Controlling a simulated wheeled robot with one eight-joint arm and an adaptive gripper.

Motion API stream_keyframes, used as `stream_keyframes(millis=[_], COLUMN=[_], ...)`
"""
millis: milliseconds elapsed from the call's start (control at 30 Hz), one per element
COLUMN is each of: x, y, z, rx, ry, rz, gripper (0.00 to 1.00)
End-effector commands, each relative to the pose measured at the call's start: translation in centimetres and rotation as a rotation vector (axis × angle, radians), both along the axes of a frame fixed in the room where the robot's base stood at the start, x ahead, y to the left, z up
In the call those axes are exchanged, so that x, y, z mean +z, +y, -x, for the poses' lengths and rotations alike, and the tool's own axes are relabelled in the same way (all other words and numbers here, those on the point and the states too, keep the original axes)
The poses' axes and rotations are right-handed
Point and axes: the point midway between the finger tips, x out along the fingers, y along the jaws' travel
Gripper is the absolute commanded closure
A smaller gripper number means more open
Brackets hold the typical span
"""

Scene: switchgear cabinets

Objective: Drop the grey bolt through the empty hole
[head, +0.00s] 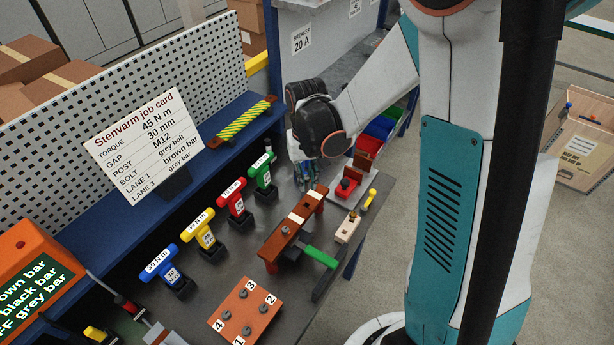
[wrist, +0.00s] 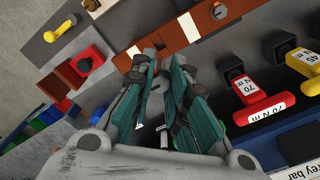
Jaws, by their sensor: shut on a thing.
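My gripper (head: 308,178) hangs above the far end of a long brown bar (head: 285,240), which lies across the bench. In the wrist view my gripper (wrist: 165,62) has its teal fingers close together around a small grey piece, the grey bolt (wrist: 160,88), mostly hidden between them. The brown bar (wrist: 165,45) passes just beyond the fingertips there and carries white patches.
A red block on a pale base (head: 345,188) and a yellow-handled piece (head: 369,198) stand close right of my gripper. Green, red, yellow and blue T-handled tools (head: 232,198) line the left. A numbered brown plate (head: 247,312) lies in front. A job card (head: 148,140) stands behind.

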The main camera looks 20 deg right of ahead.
Motion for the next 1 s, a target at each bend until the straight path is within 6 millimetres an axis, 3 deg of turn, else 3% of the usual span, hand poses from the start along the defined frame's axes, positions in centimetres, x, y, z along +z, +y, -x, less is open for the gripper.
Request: stream_keyframes(millis=[700, 1000], x=[-5.4, -5.8], y=[0.0, 0.0], z=[0.0, 0.0], rx=[0.0, 0.0], ry=[0.0, 0.0], rz=[0.0, 0.0], gripper=[1.0, 1.0])
